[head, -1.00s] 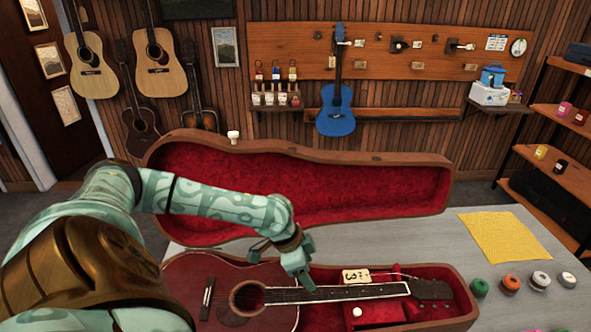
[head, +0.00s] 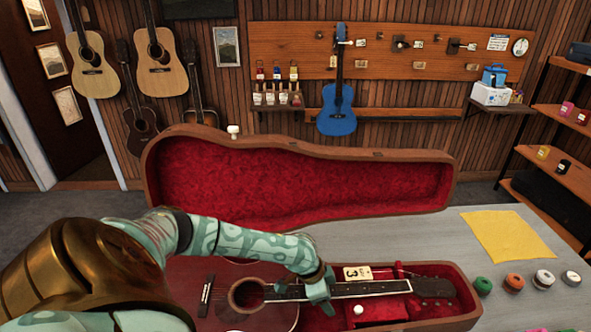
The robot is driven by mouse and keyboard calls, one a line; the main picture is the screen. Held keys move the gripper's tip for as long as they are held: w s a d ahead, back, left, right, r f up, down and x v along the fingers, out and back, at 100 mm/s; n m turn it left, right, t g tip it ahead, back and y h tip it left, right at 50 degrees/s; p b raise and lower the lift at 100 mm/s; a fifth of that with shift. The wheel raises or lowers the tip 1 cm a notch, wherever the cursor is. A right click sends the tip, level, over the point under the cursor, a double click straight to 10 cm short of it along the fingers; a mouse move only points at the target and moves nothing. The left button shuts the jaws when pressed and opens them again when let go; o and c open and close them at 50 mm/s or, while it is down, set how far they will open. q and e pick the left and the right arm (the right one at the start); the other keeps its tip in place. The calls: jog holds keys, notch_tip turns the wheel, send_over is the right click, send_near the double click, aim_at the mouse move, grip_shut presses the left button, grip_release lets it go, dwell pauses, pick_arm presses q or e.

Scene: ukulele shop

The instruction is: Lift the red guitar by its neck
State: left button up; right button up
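The red guitar (head: 233,277) lies in the open case (head: 465,293), with its body at the left and its neck (head: 365,288) pointing right. The lower part of the body is cut off by the picture edge and partly hidden by my arm. My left gripper (head: 319,291) is at the neck, just right of the body, with its fingers on either side of the fretboard. I cannot tell whether the fingers press on the neck. My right gripper is not in view.
The case lid (head: 300,195) stands open behind the guitar. A numbered tag (head: 357,273) and a white knob (head: 358,310) are close to the neck. A yellow cloth (head: 508,237) and several round spools (head: 513,281) lie on the table at right.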

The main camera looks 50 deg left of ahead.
pick_arm(q)
grip_shut()
jog(key=shift+r, duration=0.1)
jog(key=shift+r, duration=0.3)
notch_tip(320, 180, up, 10)
jog(key=shift+f+p, duration=0.25)
jog(key=shift+p, duration=0.65)
jog(key=c, duration=1)
grip_release()
grip_shut()
